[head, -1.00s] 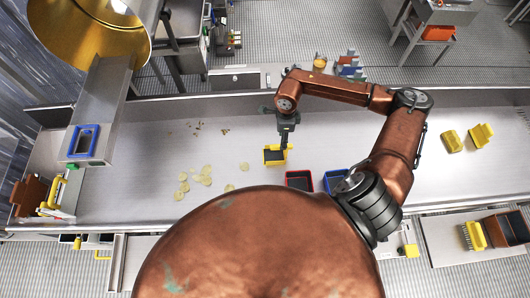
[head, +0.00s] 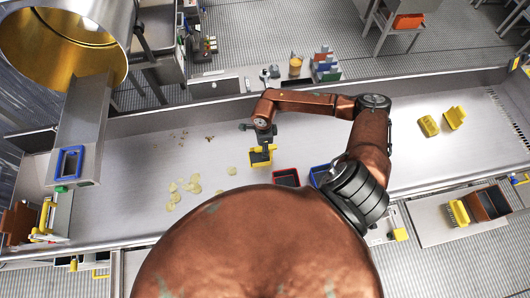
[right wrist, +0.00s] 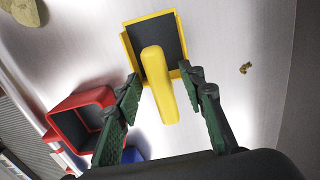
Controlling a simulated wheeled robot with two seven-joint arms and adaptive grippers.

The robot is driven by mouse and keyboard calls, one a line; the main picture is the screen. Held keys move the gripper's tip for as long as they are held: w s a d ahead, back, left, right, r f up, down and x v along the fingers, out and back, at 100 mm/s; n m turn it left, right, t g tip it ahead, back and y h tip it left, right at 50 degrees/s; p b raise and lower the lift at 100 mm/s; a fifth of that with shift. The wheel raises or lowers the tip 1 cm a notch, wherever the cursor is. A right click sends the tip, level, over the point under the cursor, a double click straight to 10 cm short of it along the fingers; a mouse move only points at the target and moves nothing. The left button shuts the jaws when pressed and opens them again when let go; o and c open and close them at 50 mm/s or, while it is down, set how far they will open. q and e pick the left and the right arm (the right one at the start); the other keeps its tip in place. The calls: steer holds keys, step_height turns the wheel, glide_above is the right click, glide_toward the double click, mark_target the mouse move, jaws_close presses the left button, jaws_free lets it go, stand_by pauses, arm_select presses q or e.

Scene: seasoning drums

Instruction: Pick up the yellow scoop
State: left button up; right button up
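The yellow scoop (head: 261,161) lies on the metal table, left of the red bin. In the right wrist view the yellow scoop (right wrist: 158,82) shows its dark square pan and its yellow handle pointing toward my gripper. My right gripper (head: 263,138) is at the scoop. In the right wrist view its green fingers (right wrist: 163,88) are spread, one on each side of the handle, with gaps between fingers and handle. My left gripper is not in view.
A red bin (head: 286,177) and a blue bin (head: 320,174) stand just right of the scoop. Pale chips (head: 184,190) lie to the left. Two yellow tools (head: 428,126) lie far right. A large golden drum (head: 64,45) is at the upper left.

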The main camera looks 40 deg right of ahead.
jaws_close()
stand_by(0.6)
